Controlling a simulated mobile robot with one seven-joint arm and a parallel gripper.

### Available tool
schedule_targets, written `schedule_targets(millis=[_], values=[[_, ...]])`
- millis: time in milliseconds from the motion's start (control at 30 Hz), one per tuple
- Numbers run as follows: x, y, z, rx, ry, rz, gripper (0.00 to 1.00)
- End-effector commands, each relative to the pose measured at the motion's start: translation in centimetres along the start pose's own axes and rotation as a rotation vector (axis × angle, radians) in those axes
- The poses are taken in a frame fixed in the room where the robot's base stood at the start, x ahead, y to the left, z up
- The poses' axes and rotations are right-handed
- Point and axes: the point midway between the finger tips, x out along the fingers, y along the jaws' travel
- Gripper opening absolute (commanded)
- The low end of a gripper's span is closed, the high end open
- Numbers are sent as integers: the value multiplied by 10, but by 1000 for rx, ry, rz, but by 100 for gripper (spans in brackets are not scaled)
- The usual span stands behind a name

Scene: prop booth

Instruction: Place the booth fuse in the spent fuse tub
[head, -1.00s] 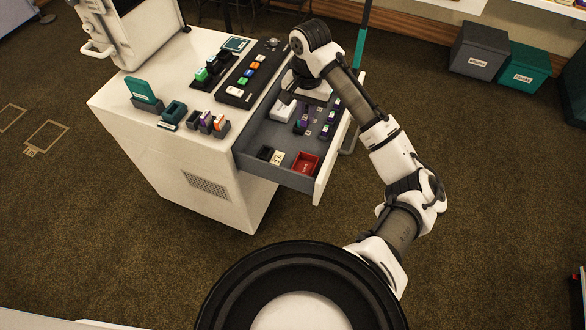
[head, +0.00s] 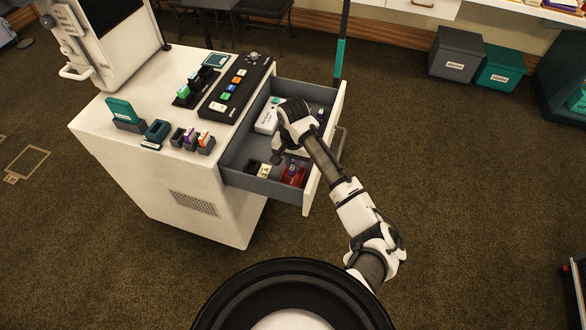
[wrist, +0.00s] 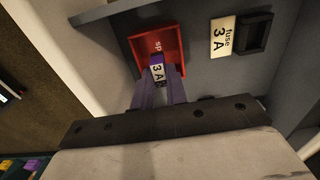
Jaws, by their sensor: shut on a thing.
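The booth fuse (wrist: 157,69) is a small purple block with a white "3 A" label. My gripper (wrist: 160,88) is shut on it, one finger on each side. The fuse is over the red spent fuse tub (wrist: 143,45), near the tub's side closest to the gripper in the wrist view. Letters "sp" show on the tub's floor; the rest is covered. I cannot tell whether the fuse touches the tub. In the head view the red tub (head: 299,178) sits in the front corner of the open drawer, partly hidden by my gripper and the fuse.
A black holder (wrist: 254,34) beside a "fuse 3A" label (wrist: 223,37) lies next to the tub. The drawer (head: 238,178) has raised walls. A white box (head: 266,120) lies further back in it. Holders with coloured blocks (head: 190,138) stand on the cabinet top (head: 110,140).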

Motion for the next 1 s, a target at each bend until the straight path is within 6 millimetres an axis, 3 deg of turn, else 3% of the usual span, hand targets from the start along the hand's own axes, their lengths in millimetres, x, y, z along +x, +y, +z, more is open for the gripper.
schedule_targets(millis=[200, 633, 667, 700, 1000], values=[[30, 0, 0, 1, -2, 1, 0], [38, 0, 1, 1, -1, -1, 0], [37, 0, 0, 1, 0, -1, 18], [37, 0, 0, 1, 0, -1, 23], [35, 0, 0, 0, 0, 0, 23]])
